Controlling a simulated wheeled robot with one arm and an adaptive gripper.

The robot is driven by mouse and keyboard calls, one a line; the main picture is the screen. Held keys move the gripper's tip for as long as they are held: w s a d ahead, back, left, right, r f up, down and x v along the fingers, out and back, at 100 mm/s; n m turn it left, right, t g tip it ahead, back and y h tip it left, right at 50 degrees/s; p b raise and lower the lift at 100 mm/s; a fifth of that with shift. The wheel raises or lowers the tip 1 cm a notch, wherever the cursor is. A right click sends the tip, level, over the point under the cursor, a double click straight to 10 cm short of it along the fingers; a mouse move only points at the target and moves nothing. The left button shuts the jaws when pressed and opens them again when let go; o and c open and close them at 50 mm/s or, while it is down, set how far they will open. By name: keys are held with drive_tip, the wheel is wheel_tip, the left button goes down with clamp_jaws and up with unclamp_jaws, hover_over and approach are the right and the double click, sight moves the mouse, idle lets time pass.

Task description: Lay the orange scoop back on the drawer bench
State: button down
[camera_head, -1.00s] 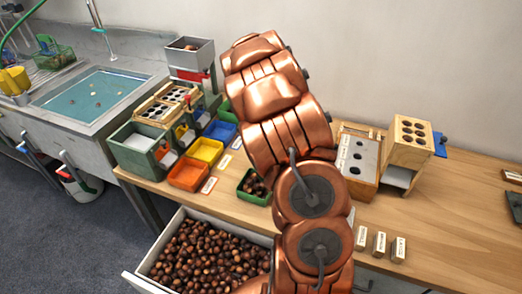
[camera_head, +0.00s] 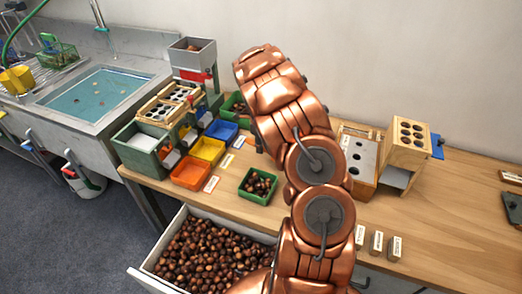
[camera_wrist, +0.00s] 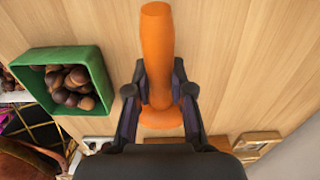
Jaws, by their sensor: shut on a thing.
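In the wrist view my gripper (camera_wrist: 160,92) is shut on the orange scoop (camera_wrist: 157,42), with one dark finger on each side of it. Its thick rounded end points to the top of the picture, and a wider orange part shows between the fingers. Wood of the bench (camera_wrist: 230,50) lies behind it; I cannot tell whether the scoop touches it. In the head view the drawer bench (camera_head: 450,225) has bare wood at the right. My copper arm hides the scoop and my fingers there.
A green tray of chestnuts (camera_wrist: 105,75) is left of the scoop; the head view also shows it (camera_head: 258,200). An open drawer (camera_head: 160,283) full of chestnuts juts out in front. Orange (camera_head: 190,173), yellow (camera_head: 207,150) and blue (camera_head: 221,130) bins stand left. A wooden block with holes (camera_head: 408,140) stands right.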

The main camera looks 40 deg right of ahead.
wheel_tip(320, 180, down, 2)
drive_tip(key=shift+f+p, duration=0.25)
drive_tip(key=shift+p, duration=0.35)
drive_tip(key=shift+f, duration=0.2)
drive_tip(key=shift+f, duration=0.2)
drive_tip(key=c, duration=1)
unclamp_jaws()
drive_tip(key=shift+r, duration=0.1)
wheel_tip(320, 180, up, 11)
drive_tip(key=b, duration=0.3)
drive_tip(key=shift+w+b, duration=0.15)
drive_tip(key=shift+b, duration=0.15)
drive_tip(key=shift+a+r, duration=0.15)
drive_tip(key=shift+r, duration=0.5)
